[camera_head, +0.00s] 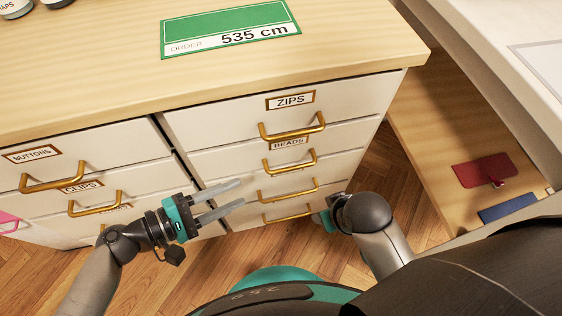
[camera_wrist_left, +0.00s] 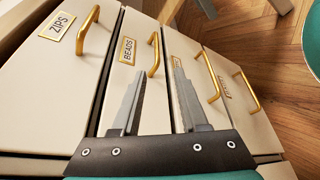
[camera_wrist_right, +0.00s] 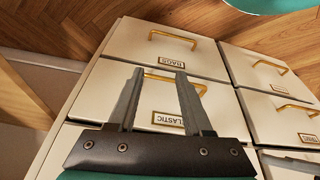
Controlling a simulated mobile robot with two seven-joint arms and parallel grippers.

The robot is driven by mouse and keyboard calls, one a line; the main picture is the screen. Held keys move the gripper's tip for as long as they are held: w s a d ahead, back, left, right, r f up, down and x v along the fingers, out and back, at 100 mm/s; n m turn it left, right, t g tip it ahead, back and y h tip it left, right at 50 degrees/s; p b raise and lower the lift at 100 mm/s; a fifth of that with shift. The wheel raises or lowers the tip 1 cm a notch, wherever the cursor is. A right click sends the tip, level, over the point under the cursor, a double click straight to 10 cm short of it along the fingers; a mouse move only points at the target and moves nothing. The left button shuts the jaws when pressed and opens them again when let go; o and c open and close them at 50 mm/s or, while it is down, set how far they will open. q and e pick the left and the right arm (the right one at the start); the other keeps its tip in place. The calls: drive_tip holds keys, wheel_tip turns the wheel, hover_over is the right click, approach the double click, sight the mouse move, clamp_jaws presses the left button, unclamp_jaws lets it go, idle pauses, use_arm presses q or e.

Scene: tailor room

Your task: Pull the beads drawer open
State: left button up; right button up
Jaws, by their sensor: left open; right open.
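The beads drawer (camera_head: 335,137) is the second one down in the right column, under the zips drawer, and looks shut. Its label and brass handle (camera_head: 290,163) show in the head view; the handle also shows in the left wrist view (camera_wrist_left: 154,55). My left gripper (camera_head: 241,192) is open and empty, left of and below that handle in the head view, apart from it. In the left wrist view its fingers point at the drawer fronts. My right gripper (camera_wrist_right: 158,74) is open, facing the elastic drawer (camera_wrist_right: 215,107) and its handle; in the head view its fingers are mostly hidden.
The zips drawer (camera_head: 355,98) and the lower drawers look shut. The left column has buttons (camera_head: 105,142) and clips drawers. A green order card (camera_head: 230,28) lies on the cabinet top. At right, a wooden shelf (camera_head: 430,140) holds red and blue items. Open wooden floor lies below.

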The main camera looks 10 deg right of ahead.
sight(287, 170)
use_arm(q)
drive_tip(key=b+x, duration=0.1)
drive_tip(key=x, duration=0.3)
drive_tip(key=b+x, duration=0.1)
drive_tip(key=x, duration=0.4)
drive_tip(key=r+b+x, duration=0.1)
drive_tip(key=x, duration=0.3)
drive_tip(key=shift+d+f, duration=0.1)
drive_tip(key=shift+d, duration=0.35)
drive_tip(key=shift+x, duration=0.85)
use_arm(e)
wheel_tip(287, 170, up, 6)
drive_tip(key=w+a+t, duration=0.1)
drive_tip(key=t, duration=0.1)
drive_tip(key=shift+y, duration=0.3)
use_arm(q)
clamp_jaws()
use_arm(e)
drive_tip(key=shift+f, duration=0.1)
